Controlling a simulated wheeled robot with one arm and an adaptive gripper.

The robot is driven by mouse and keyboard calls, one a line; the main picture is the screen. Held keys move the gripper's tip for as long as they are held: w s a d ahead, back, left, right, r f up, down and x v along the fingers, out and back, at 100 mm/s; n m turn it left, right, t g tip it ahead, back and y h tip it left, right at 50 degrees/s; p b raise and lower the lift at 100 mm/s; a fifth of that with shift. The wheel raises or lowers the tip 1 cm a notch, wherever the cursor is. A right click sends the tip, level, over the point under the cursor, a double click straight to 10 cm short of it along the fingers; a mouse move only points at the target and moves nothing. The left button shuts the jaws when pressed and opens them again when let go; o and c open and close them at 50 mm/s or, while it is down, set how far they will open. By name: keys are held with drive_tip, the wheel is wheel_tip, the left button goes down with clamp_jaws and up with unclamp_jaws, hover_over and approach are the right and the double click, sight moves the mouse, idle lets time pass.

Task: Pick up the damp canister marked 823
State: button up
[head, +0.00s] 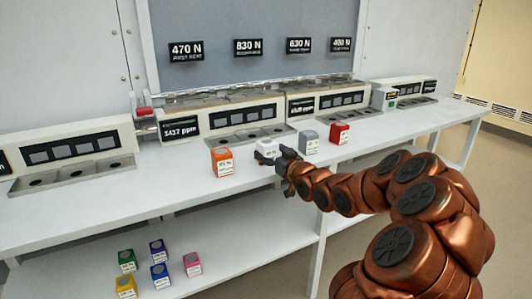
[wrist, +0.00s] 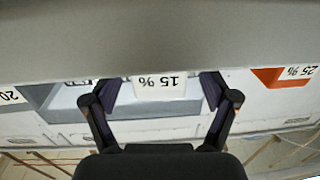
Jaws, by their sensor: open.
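A white canister (head: 266,149) stands upright on the upper bench, between an orange canister (head: 222,162) and a grey canister (head: 308,142). A red canister (head: 340,134) stands to the right. My gripper (head: 284,162) is at the white canister's near right side. In the wrist view my gripper (wrist: 159,100) is open, its fingers on either side of the white canister (wrist: 160,88), whose label reads 15 % upside down. Contact cannot be told. The orange canister's label (wrist: 298,74) reads 25 %. I cannot read 823 on any canister.
Several coloured canisters, including a blue one (head: 160,276) and a pink one (head: 192,264), stand on the lower shelf (head: 245,250). Behind the upper row are consoles with displays (head: 182,126) and shallow trays (head: 250,137). The bench (head: 130,195) is clear left of the orange canister.

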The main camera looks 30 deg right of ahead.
drive_tip(key=shift+w+d, duration=0.1)
drive_tip(key=shift+w, duration=1.3)
drive_tip(key=c, duration=1.3)
